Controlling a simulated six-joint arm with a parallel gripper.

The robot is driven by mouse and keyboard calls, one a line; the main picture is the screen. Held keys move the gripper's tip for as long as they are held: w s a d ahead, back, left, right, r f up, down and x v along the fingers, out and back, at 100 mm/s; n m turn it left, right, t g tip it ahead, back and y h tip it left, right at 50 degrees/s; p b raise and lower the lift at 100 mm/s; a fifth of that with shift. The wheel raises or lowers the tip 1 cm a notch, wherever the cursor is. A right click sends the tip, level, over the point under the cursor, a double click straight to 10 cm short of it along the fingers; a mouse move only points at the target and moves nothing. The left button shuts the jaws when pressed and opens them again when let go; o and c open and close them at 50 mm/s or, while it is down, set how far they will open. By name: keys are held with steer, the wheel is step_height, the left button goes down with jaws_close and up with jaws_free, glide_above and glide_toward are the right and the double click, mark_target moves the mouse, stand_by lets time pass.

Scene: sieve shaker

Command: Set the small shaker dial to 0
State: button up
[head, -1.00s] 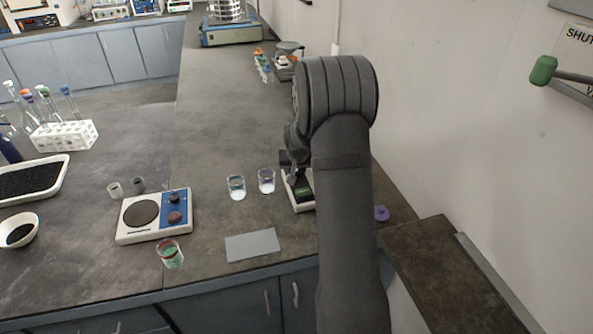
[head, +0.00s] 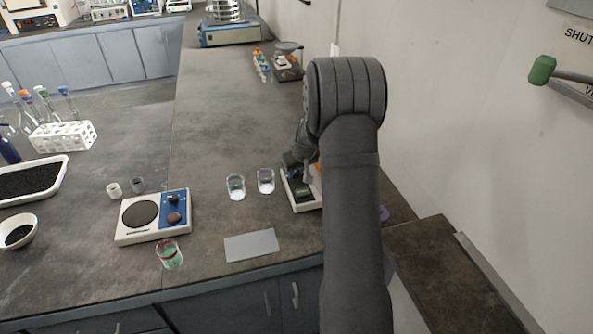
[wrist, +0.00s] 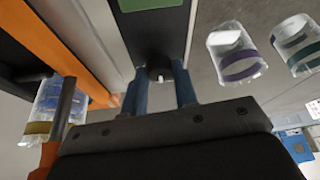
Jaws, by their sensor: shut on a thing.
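The small shaker (head: 301,201) is a low pale device under my arm, with a dark panel and a green display (head: 304,192). The display also shows at the top of the wrist view (wrist: 150,4). The dial (wrist: 159,73) is a small dark knob with a pale mark on the dark panel, seen in the wrist view. My gripper (wrist: 160,80) has its two blue-grey fingers on either side of the dial, shut on it. In the head view my wrist hides the dial and fingertips. I cannot read the dial's setting.
Two small beakers (head: 236,187) (head: 266,181) stand just left of the shaker. An orange bar (wrist: 62,48) and a yellow-banded beaker (wrist: 46,108) are close by in the wrist view. A hotplate (head: 152,232) and grey sheet (head: 251,245) lie farther left. The wall is to the right.

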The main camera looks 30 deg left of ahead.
steer(key=o, duration=1)
steer(key=shift+r, duration=0.15)
steer(key=v, duration=1.7)
steer(key=shift+r, duration=0.1)
